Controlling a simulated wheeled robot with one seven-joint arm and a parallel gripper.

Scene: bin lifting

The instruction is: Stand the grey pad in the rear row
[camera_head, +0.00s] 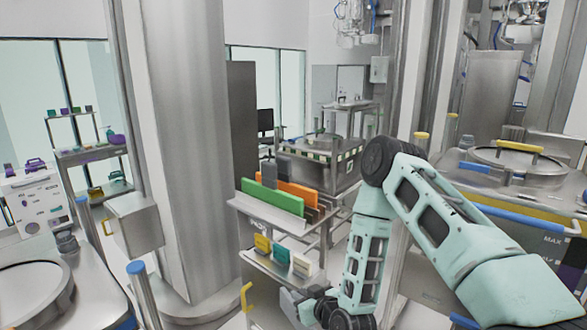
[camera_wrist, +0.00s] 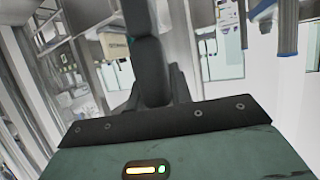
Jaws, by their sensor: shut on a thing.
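My gripper (camera_head: 306,303) is low at the bottom of the head view, beside the lower shelf of a small cart. It is shut on a grey block that looks like the grey pad (camera_head: 289,301), partly hidden by the gripper. In the wrist view a dark grey upright shape (camera_wrist: 152,72) stands in front of the gripper's palm; I cannot tell pad from fingers there.
The cart's upper shelf (camera_head: 262,217) holds a long green panel (camera_head: 272,197), orange panels (camera_head: 298,193) and grey upright pieces (camera_head: 269,173) behind. A thick metal column (camera_head: 187,150) rises to the left. A vessel with a yellow handle (camera_head: 520,147) stands at the right.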

